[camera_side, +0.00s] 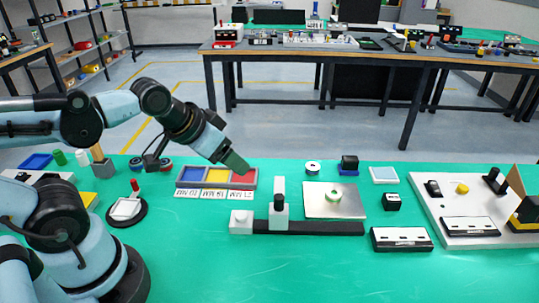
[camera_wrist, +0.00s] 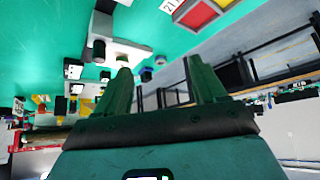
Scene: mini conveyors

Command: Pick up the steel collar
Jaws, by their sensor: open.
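My gripper (camera_side: 237,163) hangs tilted above the right end of the three-part tray, near its red compartment. In the wrist view its two green fingers (camera_wrist: 158,66) are spread apart with nothing between them. A pale ring with a green middle (camera_side: 338,194) lies on a flat metal plate (camera_side: 318,209) to the right of my gripper. A small whitish round piece with a dark centre (camera_side: 313,167) stands on the green table behind the plate. I cannot tell for sure which of these two is the steel collar. Both are apart from my gripper.
The tray (camera_side: 217,178) has blue, yellow and red compartments with labels in front. A black rail with white blocks (camera_side: 241,221) lies before the plate. The front of the table is clear.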

